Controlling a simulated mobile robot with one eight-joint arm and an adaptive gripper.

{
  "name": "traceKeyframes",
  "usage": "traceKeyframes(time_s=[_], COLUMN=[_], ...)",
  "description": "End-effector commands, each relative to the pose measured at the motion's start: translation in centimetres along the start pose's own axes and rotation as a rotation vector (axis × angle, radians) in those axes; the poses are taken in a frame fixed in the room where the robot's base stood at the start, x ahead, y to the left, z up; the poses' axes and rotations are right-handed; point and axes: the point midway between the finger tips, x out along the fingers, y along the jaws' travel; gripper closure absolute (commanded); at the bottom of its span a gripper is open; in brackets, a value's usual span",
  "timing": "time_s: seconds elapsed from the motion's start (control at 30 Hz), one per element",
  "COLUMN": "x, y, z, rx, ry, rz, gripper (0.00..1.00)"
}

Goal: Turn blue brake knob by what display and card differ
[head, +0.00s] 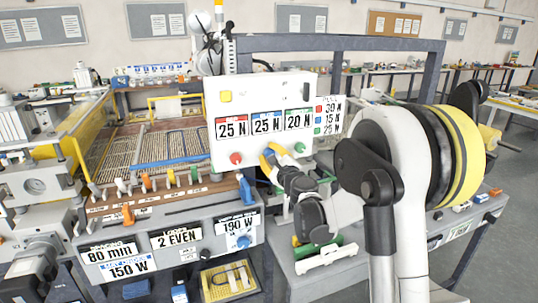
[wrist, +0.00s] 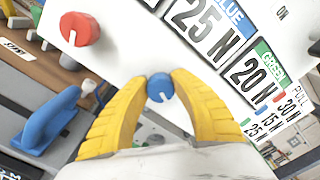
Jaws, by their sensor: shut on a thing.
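The blue brake knob (wrist: 160,86) sits on the white panel (head: 250,88) between the two yellow fingers of my gripper (wrist: 158,92), which are shut on it. A short white mark shows on the knob's lower side in the wrist view. In the head view my gripper (head: 270,159) reaches the panel's lower edge and hides most of the knob. The blue display (head: 267,123) reads 25 N. The card (head: 331,117) at the panel's right reads 30 N by red, 15 N by blue and 25 N by green.
The red knob (wrist: 80,29) is left of my gripper; the green knob (head: 300,147) is close on its right. The red display (head: 232,128) reads 25 N, the green display (head: 299,119) 20 N. A blue lever (head: 246,190) stands below left.

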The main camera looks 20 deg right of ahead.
Motion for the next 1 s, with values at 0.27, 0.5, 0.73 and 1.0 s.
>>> traceKeyframes(time_s=[0.27, 0.5, 0.73, 1.0], x=[0.03, 0.02, 0.03, 0.04], y=[0.13, 0.2, 0.25, 0.29], z=[-0.03, -0.05, -0.09, -0.14], rx=[-0.253, -0.48, -0.698, -0.923], ry=[0.0, 0.0, 0.0, 0.0], rz=[0.0, 0.0, 0.0, 0.0], gripper=[1.0, 1.0, 1.0, 1.0])
